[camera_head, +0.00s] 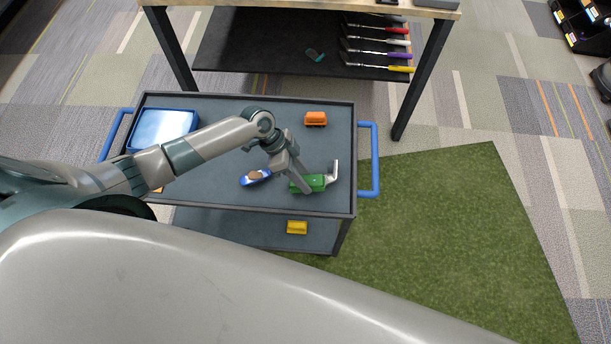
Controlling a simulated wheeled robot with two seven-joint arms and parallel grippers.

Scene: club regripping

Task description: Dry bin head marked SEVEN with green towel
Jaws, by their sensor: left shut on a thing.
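My left gripper (300,182) reaches down over the right part of the cart top and is shut on the green towel (312,183), low over or touching the cart. A light grey, upright L-shaped piece (335,172) stands against the towel's right end; I cannot tell whether it is a club head. No SEVEN marking can be read. A blue bin (163,130) with a pale, shiny inside sits at the cart's left; no head can be made out in it. My right gripper is not in view.
The dark cart top (225,108) also holds an orange block (315,118) and a blue-and-white item with brown on it (256,177). A yellow block (297,227) lies on the lower shelf. Behind, a bench shelf (260,45) holds several clubs (375,54). Green mat (450,230) lies right.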

